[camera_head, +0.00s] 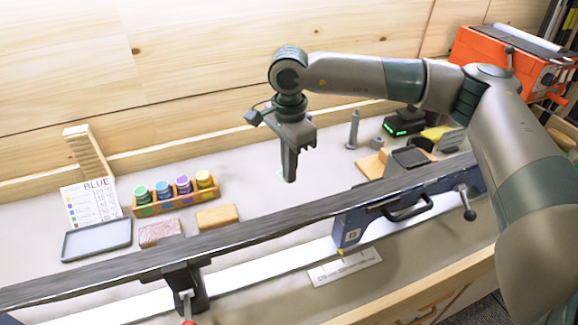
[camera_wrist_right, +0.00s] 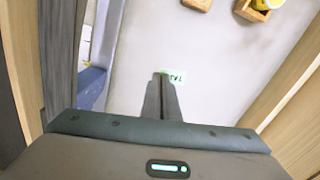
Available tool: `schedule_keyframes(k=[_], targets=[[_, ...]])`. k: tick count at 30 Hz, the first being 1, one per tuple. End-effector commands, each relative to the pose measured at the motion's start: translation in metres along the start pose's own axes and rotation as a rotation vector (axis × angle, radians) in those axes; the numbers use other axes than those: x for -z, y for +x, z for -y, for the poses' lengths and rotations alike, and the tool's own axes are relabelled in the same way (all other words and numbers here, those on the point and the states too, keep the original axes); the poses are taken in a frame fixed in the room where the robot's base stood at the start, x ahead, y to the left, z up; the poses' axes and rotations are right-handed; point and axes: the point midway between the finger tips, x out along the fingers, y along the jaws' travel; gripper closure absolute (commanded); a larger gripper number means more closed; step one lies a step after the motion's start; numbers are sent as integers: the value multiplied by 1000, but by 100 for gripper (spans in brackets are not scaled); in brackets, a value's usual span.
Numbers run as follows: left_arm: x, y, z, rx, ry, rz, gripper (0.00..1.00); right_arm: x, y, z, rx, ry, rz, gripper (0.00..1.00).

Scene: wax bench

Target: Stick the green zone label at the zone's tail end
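The two fingers are together and appear to pinch the label's edge. The long dark ski (camera_head: 270,218) lies base up across the bench. I cannot make out zone marks on it. My left gripper is not in view.
A blue vise (camera_head: 385,212) and a dark clamp (camera_head: 186,285) support the ski. Behind it are a wooden rack of wax jars (camera_head: 177,194), a card reading BLUE (camera_head: 90,203), a grey tray (camera_head: 97,240) and two blocks. A printed strip (camera_head: 345,267) lies in front.

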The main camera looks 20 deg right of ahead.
Motion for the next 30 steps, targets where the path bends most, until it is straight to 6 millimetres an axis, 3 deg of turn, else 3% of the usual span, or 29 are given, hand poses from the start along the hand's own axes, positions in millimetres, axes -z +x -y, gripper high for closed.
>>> schedule_keyframes(k=[21,30], targets=[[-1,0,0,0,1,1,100,-20,-11,-67,1,-1141,0,100],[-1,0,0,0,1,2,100,-23,-13,-81,0,-1373,-2,100]])
